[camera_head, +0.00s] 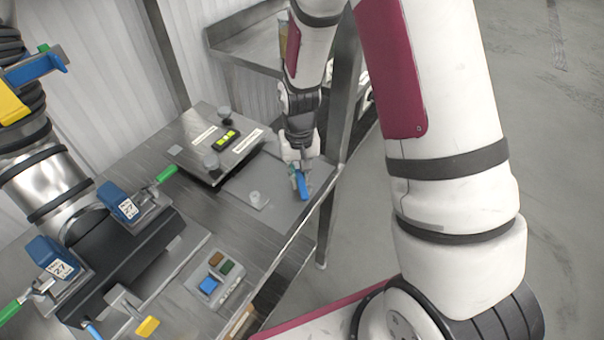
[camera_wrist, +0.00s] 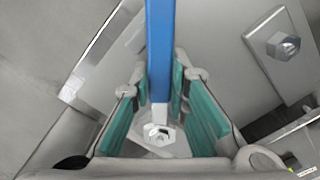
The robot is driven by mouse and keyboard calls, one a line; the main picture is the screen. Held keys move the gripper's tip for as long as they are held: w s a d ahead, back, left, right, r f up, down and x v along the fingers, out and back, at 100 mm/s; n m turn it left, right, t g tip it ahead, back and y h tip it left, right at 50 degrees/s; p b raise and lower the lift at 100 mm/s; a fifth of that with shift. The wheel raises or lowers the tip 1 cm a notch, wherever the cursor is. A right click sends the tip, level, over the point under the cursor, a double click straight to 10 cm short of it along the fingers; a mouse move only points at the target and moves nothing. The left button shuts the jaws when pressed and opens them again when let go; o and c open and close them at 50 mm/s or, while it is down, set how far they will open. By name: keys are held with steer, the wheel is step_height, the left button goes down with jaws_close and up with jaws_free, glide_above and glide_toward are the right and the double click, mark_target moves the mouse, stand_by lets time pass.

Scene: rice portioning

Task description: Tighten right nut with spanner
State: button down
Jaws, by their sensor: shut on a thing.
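My gripper (camera_head: 300,168) is low over the right end of the grey plate (camera_head: 236,187), near the bench's edge. It is shut on a spanner with a blue handle (camera_head: 302,186). In the wrist view the handle (camera_wrist: 160,45) runs down between the teal-padded fingers. The spanner's short metal end is just above a hex nut (camera_wrist: 158,133), overlapping it in the picture; I cannot tell whether it grips the nut. The other nut (camera_head: 255,197) sits on a small square plate to the left, and shows at upper right in the wrist view (camera_wrist: 283,45). The right nut is hidden in the head view.
A scale-like box (camera_head: 228,138) with a lit yellow display is behind the plate. A button box (camera_head: 212,284) stands at the front. Blue clamps with green handles (camera_head: 120,202) are to the left. A metal shelf (camera_head: 240,40) and its post are close behind my arm.

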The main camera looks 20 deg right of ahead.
steer(key=shift+w+a+m, duration=0.1)
steer(key=shift+a+m, duration=0.3)
steer(key=shift+m, duration=0.1)
steer(key=shift+w+a+m, duration=0.3)
steer(key=shift+a+m, duration=0.4)
steer(key=shift+m, duration=0.2)
steer(key=shift+w+a+m, duration=0.15)
steer(key=shift+a+m, duration=0.2)
steer(key=shift+m, duration=0.05)
steer(key=shift+w+a+m, duration=0.2)
steer(key=shift+a+m, duration=0.2)
steer(key=shift+m, duration=0.1)
